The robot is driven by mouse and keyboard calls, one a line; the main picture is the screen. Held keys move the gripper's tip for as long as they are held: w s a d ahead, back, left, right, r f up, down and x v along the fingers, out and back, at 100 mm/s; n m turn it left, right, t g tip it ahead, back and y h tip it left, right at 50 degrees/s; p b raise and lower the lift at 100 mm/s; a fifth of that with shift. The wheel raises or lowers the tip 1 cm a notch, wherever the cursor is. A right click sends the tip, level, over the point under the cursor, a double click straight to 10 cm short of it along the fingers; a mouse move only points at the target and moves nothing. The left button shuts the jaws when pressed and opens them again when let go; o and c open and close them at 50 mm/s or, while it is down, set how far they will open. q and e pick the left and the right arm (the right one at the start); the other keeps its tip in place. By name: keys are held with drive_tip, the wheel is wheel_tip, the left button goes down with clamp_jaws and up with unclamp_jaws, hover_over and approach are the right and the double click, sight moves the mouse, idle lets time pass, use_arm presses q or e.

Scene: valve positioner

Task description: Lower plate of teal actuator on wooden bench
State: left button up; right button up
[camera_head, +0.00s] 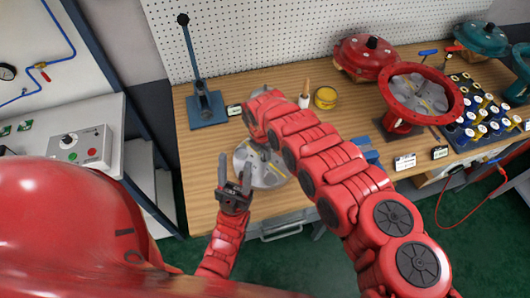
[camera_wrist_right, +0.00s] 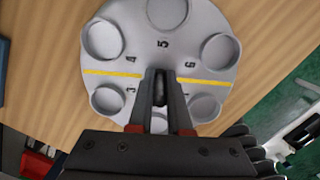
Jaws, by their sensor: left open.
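A grey round plate (camera_head: 262,165) with numbered round recesses and a yellow line appears over the front part of the wooden bench (camera_head: 212,165). The plate fills the upper part of the right wrist view (camera_wrist_right: 205,22). My right gripper (camera_wrist_right: 160,76) is at the plate's middle, its fingers close together around a dark central post. In the head view my right arm hides this gripper and part of the plate. I cannot tell whether the plate touches the bench. My left gripper (camera_head: 234,170) is open and empty, at the plate's left side. A teal actuator part (camera_head: 482,40) stands at the back right.
A red ring housing with a grey plate (camera_head: 418,93) and a red dome (camera_head: 368,55) stand at right, near several coloured cylinders (camera_head: 480,120). A blue lever press (camera_head: 205,105) stands at left. A yellow round object (camera_head: 325,97) sits at the back. Bare wood lies left of the plate.

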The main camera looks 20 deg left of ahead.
drive_tip(key=o, duration=0.5)
drive_tip(key=shift+o, duration=0.2)
wheel_tip(320, 180, up, 17)
drive_tip(key=s+b, duration=0.1)
drive_tip(key=b, duration=0.1)
drive_tip(key=shift+s+a+r+b, duration=0.15)
drive_tip(key=shift+s+a+b, duration=0.2)
drive_tip(key=shift+s+a, duration=0.1)
